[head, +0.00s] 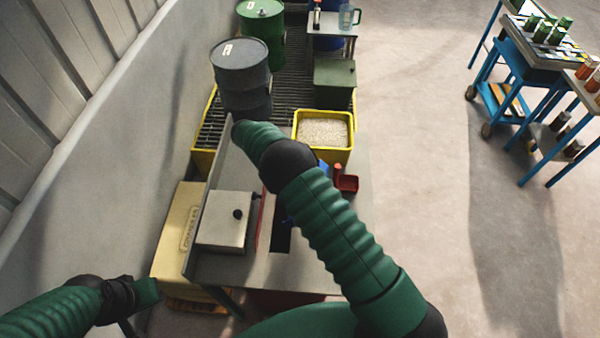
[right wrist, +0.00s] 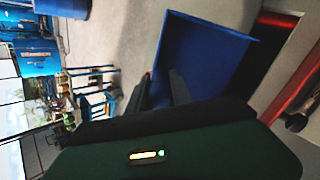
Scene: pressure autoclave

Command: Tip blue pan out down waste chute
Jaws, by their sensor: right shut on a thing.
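The blue pan (right wrist: 205,58) fills the upper middle of the right wrist view. My right gripper (right wrist: 161,82) is shut on its near edge. No contents show on the pan's visible faces. In the head view my right arm hides most of the pan and the gripper; only small blue bits (head: 322,167) show beside the arm. A dark slot in the bench (head: 281,238), perhaps the waste chute, lies just left of the arm. A red-edged dark opening (right wrist: 268,45) shows beyond the pan in the right wrist view. My left arm is at lower left; its gripper is out of view.
A pale box with a black knob (head: 224,221) stands on the bench left of the slot. A small red tray (head: 347,183) is right of my arm. A yellow bin of granules (head: 323,130) and a grey drum (head: 241,75) stand behind.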

